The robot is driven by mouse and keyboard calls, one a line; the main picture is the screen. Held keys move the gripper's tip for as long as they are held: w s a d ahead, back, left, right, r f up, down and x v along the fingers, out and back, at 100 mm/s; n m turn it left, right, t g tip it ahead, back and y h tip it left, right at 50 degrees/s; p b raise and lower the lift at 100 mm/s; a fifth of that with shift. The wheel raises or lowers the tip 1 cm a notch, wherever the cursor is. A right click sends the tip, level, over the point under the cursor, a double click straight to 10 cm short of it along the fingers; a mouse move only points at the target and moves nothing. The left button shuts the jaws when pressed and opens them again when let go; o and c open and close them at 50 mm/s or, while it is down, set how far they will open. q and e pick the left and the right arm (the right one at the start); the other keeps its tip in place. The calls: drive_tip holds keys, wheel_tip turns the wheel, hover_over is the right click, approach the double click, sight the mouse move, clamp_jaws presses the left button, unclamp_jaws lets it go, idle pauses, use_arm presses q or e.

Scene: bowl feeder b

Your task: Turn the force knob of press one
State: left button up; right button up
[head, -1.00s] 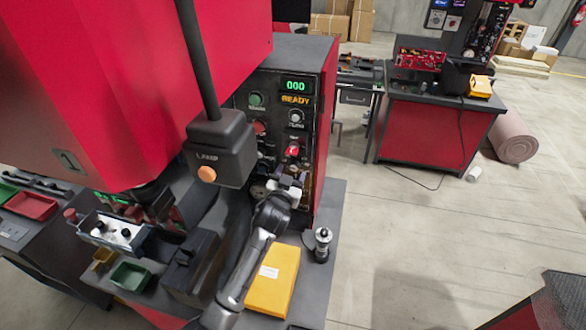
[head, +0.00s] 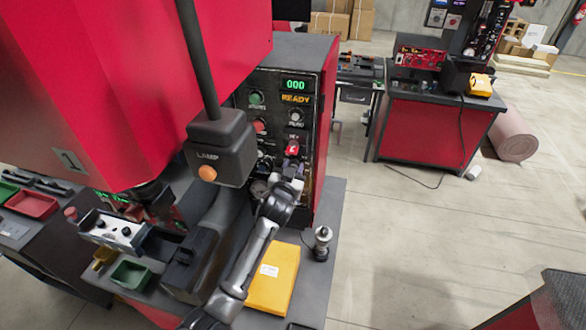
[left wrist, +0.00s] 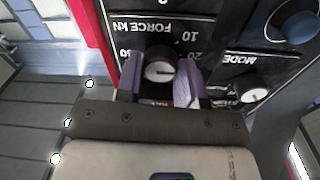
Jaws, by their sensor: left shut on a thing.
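In the left wrist view the black force knob (left wrist: 160,68), with a pale pointer line on its face, sits upside down under the "FORCE kN" lettering and scale numbers. My left gripper (left wrist: 160,80) has one finger on each side of the knob and is shut on it. In the head view my left gripper (head: 290,178) reaches the lower part of the press's control panel (head: 268,128), below a red switch (head: 292,148). The knob is hidden behind the gripper there. The display (head: 296,85) reads 000 with READY below it. My right gripper is not in view.
A black lamp box (head: 221,148) hangs on a rod left of the panel. In the wrist view a MODE knob (left wrist: 243,92) is close beside the right finger.

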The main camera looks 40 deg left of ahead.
use_arm(q)
drive_tip(key=c, duration=0.3)
drive_tip(key=m+p, duration=0.2)
drive_tip(key=m, duration=0.2)
drive_tip(key=shift+r, duration=0.1)
drive_tip(key=m+p, duration=0.1)
drive_tip(key=m, duration=0.3)
idle(0.3)
drive_tip(key=shift+m+p, duration=0.3)
drive_tip(key=shift+m, duration=0.2)
drive_tip(key=o, duration=0.9)
